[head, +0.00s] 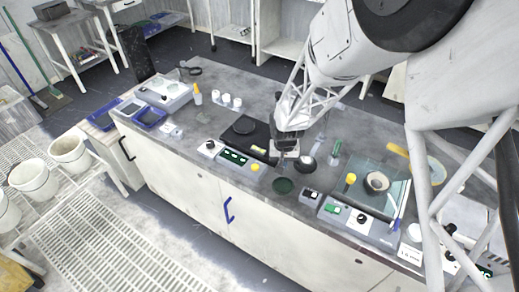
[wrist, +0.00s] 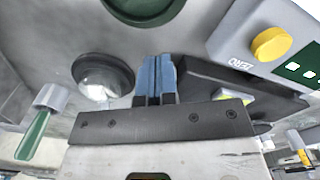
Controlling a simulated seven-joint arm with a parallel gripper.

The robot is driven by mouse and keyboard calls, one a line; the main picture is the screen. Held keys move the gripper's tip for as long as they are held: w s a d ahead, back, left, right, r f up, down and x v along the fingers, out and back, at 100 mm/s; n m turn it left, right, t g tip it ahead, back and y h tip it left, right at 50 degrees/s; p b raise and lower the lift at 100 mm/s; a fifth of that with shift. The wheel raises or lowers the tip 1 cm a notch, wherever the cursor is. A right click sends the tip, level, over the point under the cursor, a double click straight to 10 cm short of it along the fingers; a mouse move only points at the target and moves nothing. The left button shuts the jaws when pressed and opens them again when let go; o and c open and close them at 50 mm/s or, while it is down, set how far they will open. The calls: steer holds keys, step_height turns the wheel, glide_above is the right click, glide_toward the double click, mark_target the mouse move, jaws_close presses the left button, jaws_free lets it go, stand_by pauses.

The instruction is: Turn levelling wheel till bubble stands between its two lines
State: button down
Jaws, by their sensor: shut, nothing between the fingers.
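My gripper (wrist: 154,72) is shut and empty, its two blue fingers together in the wrist view. In the head view my gripper (head: 284,158) is low over the bench, at the right front of a black square plate (head: 232,142) with a round dark platen on it. A small yellow-green strip (head: 258,150), probably the level vial, is at the plate's front edge. It also shows in the wrist view (wrist: 232,97), partly covered by my gripper's mount. I cannot make out the bubble or its lines. I cannot identify the levelling wheel for sure; my gripper may hide it.
A grey box with a yellow ZERO button (wrist: 270,43) and green displays stands in front of the plate. A dark-rimmed dome (wrist: 103,77) and a green dish (head: 283,186) are close to my gripper. A green-handled tool (wrist: 33,135) and a glass-covered station (head: 365,175) are at right.

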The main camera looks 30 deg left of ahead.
steer(key=shift+s+d+f, duration=0.15)
steer(key=shift+f, duration=0.65)
steer(key=shift+w+d, duration=0.2)
steer(key=shift+w, duration=0.05)
stand_by(0.4)
steer(key=shift+s+d+f, duration=0.2)
steer(key=shift+s+d, duration=0.15)
steer(key=shift+s, duration=0.15)
stand_by(0.6)
steer(key=shift+s+r, duration=0.1)
steer(key=shift+r, duration=0.65)
steer(key=r, duration=0.5)
steer(key=shift+w+a+r, duration=0.25)
steer(key=shift+w+a, duration=0.05)
steer(key=shift+a, duration=0.05)
